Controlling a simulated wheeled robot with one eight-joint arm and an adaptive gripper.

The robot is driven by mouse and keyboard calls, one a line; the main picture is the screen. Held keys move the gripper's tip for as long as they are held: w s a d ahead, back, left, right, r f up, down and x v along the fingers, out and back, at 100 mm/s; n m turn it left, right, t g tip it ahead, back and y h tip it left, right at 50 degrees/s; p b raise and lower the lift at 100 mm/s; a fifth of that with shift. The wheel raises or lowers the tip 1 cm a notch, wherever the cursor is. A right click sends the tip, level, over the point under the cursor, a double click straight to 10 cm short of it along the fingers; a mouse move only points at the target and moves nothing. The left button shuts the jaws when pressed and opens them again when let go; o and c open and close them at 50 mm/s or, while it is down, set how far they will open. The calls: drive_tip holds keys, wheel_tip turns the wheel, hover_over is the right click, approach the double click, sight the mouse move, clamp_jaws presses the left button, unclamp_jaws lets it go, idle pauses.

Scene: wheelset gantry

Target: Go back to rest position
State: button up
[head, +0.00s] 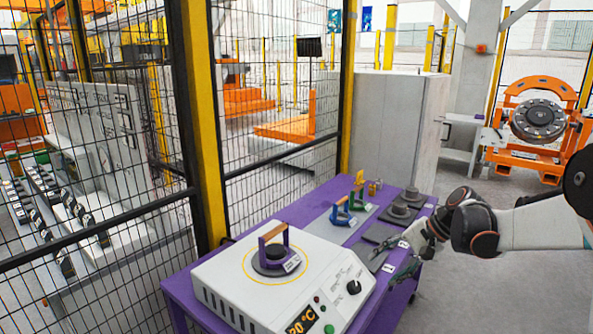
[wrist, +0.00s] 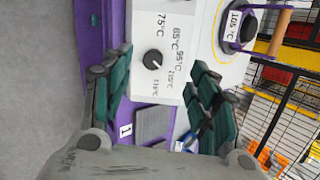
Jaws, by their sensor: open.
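My gripper (head: 407,266) is at the right front edge of the purple table (head: 182,294), beside the white heater (head: 225,277). My arm reaches in from the right. In the wrist view my gripper (wrist: 160,92) has its green-padded fingers wide apart, with nothing held between them. The heater's black knob (wrist: 153,60) and its temperature marks show beyond the fingers. A dark round piece with a wooden handle (head: 272,252) sits on the heater's top, inside a yellow ring, and carries a label reading 105 °C in the wrist view.
Blue (head: 342,213) and green (head: 358,191) handled pieces and dark round parts (head: 401,208) stand toward the table's far end. A mesh fence (head: 100,150) runs along the left. A grey cabinet (head: 385,120) stands behind. Open floor lies right of the table.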

drive_tip(key=s+a+r+n+t+h, duration=0.1)
drive_tip(key=s+a+n+h, duration=0.1)
drive_tip(key=s, duration=0.7)
drive_tip(key=s+a+r+n+t+h, duration=0.1)
drive_tip(key=s+r+n+h, duration=0.1)
drive_tip(key=s, duration=0.7)
drive_tip(key=s+a+r+n+t+h, duration=0.1)
drive_tip(key=s+n, duration=0.3)
drive_tip(key=s, duration=0.6)
drive_tip(key=shift+a+r+n+t+h+b, duration=0.35)
drive_tip(key=shift+a+t+h, duration=0.25)
drive_tip(key=shift+a+h, duration=0.25)
